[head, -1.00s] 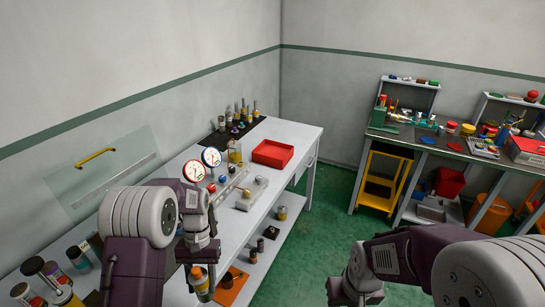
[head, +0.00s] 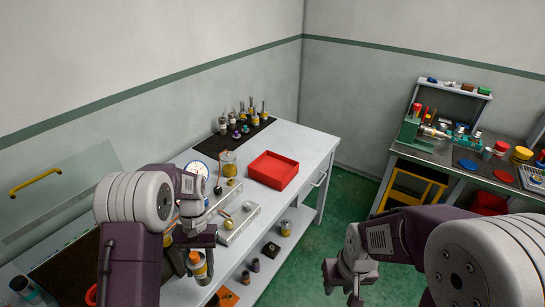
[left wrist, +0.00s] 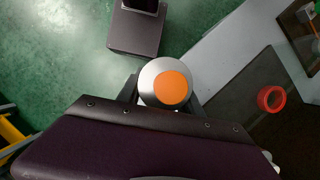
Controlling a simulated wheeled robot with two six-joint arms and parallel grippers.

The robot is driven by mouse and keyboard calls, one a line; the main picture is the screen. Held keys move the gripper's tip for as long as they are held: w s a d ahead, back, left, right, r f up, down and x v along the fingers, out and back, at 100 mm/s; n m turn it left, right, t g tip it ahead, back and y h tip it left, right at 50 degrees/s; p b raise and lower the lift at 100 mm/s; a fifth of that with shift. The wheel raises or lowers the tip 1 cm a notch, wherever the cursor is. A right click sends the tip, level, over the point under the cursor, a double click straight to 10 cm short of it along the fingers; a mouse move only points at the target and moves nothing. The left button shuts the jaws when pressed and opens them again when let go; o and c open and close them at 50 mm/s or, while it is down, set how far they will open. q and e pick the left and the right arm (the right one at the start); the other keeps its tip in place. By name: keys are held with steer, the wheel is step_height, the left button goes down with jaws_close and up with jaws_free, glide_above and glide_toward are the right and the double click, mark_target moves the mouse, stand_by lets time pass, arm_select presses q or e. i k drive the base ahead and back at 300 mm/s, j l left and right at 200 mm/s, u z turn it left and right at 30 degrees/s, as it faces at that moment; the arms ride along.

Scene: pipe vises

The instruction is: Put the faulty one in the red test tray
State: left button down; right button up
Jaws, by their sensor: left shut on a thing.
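The red tray (head: 273,170) lies on the white bench toward its far end and looks empty. My left gripper (head: 198,245) is shut on a cylinder with an orange band (head: 198,266), held near the bench's front edge, apart from the tray. In the left wrist view the cylinder's round end (left wrist: 172,88) shows an orange disc in a silver rim, between the fingers. My right gripper (head: 352,282) is over the green floor at right; its fingers are too unclear to judge. Several similar cylinders (head: 254,116) stand on a dark mat behind the tray.
A dial gauge (head: 199,171), a glass jar (head: 228,164) and grey fixtures (head: 238,222) stand on the bench left of the tray. A second, cluttered bench (head: 453,155) is at the far right. Green floor (head: 300,262) is clear between.

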mark_target(274, 169)
steer(key=i+l+u, duration=0.1)
steer(key=i+l, duration=0.15)
steer(key=i+l+u, duration=0.1)
steer(key=i+l, duration=0.15)
steer(key=i+l+u, duration=0.1)
steer(key=i+l, duration=0.15)
steer(key=l, duration=0.15)
steer(key=i+l, duration=0.25)
steer(key=i+l+u, duration=0.15)
steer(key=l, duration=0.3)
steer(key=i+l+u, duration=0.1)
steer(key=i+l, duration=0.2)
steer(key=i+l+u, duration=0.1)
steer(key=l, duration=0.35)
steer(key=i+l+u, duration=0.1)
steer(key=i+l, duration=0.15)
steer(key=l, duration=0.15)
